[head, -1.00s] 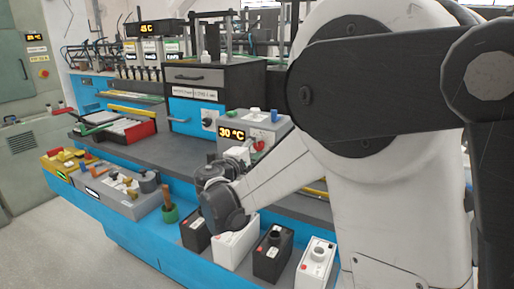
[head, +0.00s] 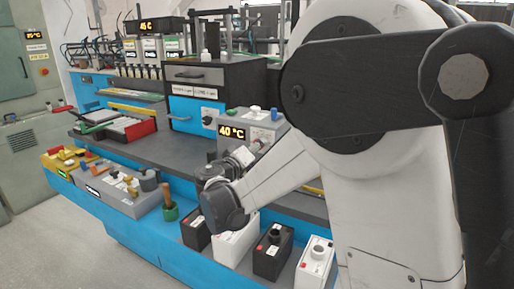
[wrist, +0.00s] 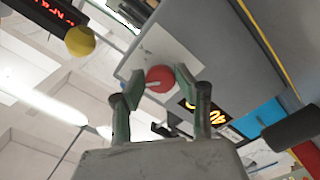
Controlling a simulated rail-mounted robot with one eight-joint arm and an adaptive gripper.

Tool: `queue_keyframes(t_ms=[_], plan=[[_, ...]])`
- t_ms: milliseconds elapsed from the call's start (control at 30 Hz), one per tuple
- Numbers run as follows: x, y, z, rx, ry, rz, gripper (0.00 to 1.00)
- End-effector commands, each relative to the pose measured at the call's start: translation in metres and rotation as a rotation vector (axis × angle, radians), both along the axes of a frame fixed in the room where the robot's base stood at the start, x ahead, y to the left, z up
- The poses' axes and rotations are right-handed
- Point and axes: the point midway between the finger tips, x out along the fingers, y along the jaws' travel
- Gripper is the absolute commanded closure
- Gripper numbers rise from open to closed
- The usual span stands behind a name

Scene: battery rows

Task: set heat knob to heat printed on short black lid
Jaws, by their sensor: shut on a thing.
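The red heat knob (wrist: 160,79), with a pale pointer line, sits on a light plate on a grey box. In the wrist view my gripper (wrist: 160,77) has a finger on each side of it, shut on it. In the head view my gripper (head: 242,156) is at the front of the grey heater box (head: 262,123). Its display (head: 233,131) reads 40 °C; part of it also shows beside a finger in the wrist view (wrist: 205,111). Black batteries (head: 272,253) stand in the front row, but no heat print on a short black lid is legible.
White batteries (head: 314,265) stand among the black ones on the front ledge. A black-and-blue drawer cabinet (head: 205,98) stands behind. The bench middle is fairly clear.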

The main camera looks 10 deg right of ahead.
Motion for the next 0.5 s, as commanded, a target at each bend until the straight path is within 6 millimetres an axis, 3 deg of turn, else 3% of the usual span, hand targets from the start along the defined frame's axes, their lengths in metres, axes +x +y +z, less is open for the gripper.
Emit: queue_keyframes(t_ms=[500], plan=[[0.0001, 0.0004, -0.0003, 0.055, -0.051, 0.0, 0.96]])
